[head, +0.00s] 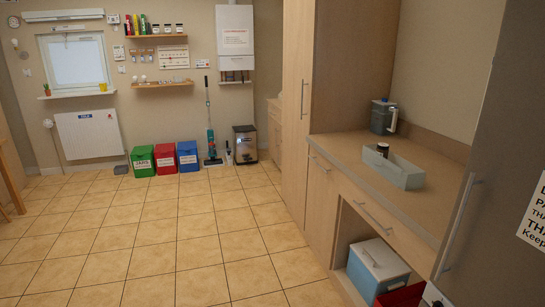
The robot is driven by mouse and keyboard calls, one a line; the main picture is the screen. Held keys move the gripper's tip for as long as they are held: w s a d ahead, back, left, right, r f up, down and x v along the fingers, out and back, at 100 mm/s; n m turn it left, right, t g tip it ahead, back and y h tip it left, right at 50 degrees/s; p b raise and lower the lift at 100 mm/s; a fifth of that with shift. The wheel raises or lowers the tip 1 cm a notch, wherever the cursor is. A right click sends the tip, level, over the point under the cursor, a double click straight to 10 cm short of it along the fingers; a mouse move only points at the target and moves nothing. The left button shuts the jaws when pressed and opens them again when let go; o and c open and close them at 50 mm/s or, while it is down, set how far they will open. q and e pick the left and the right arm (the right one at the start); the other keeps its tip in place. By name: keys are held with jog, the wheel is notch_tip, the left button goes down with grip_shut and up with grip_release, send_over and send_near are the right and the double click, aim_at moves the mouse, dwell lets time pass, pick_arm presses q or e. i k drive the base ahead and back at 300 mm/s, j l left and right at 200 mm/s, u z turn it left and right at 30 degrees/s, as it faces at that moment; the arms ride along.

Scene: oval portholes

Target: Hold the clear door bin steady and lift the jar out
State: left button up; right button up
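The clear door bin (397,171) is a pale, see-through, long open box on the worktop (350,152) at the right. A jar (382,150) with a dark lid stands at its far left end, and its top shows above the bin's rim. The lower part of the jar is hidden by the bin's wall or seen only faintly through it. Neither of my grippers shows in the head view, and nothing touches the bin or the jar.
A grey jug (383,117) stands behind the bin by the wall. A tall cabinet (296,120) is left of the worktop, and a grey fridge-like front (490,170) is at the right. A cooler box (378,270) sits below. The tiled floor (170,240) is clear.

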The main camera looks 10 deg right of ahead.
aim_at(383, 148)
jog(key=i+z, duration=0.25)
jog(key=i, duration=0.2)
jog(key=i+j+z, duration=0.2)
jog(key=i, duration=0.2)
jog(key=i+j+z, duration=0.25)
jog(key=i, duration=0.15)
jog(key=i+j+z, duration=0.2)
jog(key=i, duration=0.2)
